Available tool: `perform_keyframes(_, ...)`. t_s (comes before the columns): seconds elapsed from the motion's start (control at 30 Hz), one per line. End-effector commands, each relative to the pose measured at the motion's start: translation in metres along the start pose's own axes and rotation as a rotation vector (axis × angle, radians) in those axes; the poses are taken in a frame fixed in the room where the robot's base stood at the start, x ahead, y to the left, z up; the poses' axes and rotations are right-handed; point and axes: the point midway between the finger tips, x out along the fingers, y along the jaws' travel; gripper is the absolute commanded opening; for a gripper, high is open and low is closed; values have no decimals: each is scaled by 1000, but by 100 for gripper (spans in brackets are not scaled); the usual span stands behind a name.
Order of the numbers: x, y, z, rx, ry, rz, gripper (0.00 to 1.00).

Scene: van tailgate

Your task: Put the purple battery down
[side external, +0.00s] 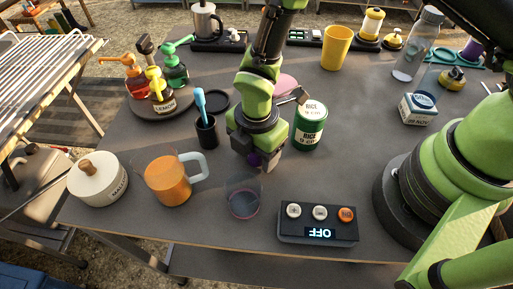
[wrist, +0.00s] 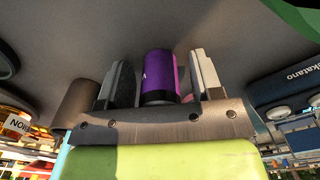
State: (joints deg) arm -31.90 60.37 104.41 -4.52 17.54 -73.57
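The purple battery (wrist: 160,75) sits between the two fingers of my gripper (wrist: 160,60) in the wrist view. A narrow gap shows on each side of it, so the fingers are open around it and not pressed on it. In the side external view my gripper (side external: 258,162) points down, low over the middle of the grey table (side external: 345,170).
A control box reading OFF (side external: 318,222) is at the front. Clear table lies right of the can.

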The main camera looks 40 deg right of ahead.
Motion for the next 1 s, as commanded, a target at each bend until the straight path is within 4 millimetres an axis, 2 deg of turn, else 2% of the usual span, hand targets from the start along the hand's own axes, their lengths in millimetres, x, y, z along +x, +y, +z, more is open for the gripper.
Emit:
perform_keyframes(0.27,-8,0,0,0,0,1,60)
perform_keyframes(0.37,-22,1,0,-1,1,3,60)
perform_keyframes(0.7,-93,1,0,0,2,5,60)
perform_keyframes(0.83,-112,1,0,0,2,3,60)
perform_keyframes(1.0,-122,0,0,-1,0,0,60)
